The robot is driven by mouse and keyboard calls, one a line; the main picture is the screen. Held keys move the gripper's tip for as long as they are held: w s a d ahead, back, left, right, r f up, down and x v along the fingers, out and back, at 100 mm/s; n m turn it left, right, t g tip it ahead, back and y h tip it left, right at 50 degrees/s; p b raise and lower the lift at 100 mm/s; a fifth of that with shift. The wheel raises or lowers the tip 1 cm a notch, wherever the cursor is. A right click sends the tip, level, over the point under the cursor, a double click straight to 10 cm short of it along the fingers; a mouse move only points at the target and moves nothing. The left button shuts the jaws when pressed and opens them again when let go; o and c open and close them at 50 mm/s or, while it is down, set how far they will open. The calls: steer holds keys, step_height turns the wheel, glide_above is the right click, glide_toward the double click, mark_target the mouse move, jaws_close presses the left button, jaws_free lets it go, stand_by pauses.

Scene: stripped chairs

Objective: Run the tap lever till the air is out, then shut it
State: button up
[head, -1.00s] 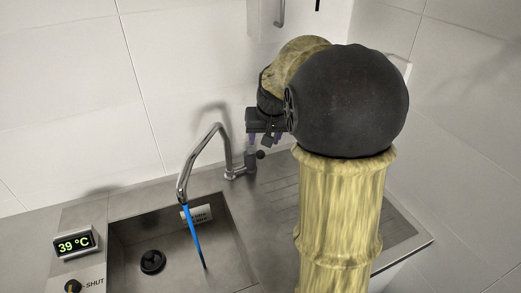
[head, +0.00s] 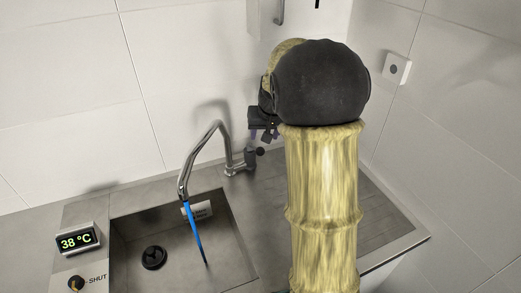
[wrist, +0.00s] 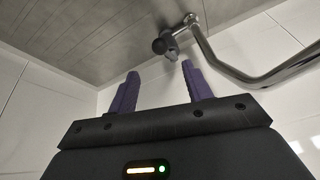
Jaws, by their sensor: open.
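The chrome tap (head: 205,142) stands behind the sink with a blue stream (head: 194,232) running from its spout. Its lever, with a dark ball knob (head: 260,152), sits at the right of the tap base. The knob also shows in the wrist view (wrist: 159,46), beyond and between the fingertips. My gripper (head: 264,136) is beside the tap base, close above the knob. In the wrist view my gripper (wrist: 164,78) has its two purple fingers apart, with nothing between them. The exact gap to the knob is hard to tell.
The steel sink (head: 125,225) has a dark drain plug (head: 154,258) and a small label (head: 197,211). A display (head: 77,241) reads 38 °C, above a dial (head: 76,283) marked SHUT. The ribbed drainboard (head: 375,215) at right is clear. Tiled walls close off the back and right.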

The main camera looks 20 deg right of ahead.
mark_target(260, 149)
steer(key=p+x, duration=0.1)
steer(key=x, duration=1)
steer(key=shift+w+f+p, duration=0.1)
steer(key=shift+f+p, duration=0.2)
steer(key=shift+p, duration=0.05)
steer(key=shift+a, duration=0.1)
jaws_close()
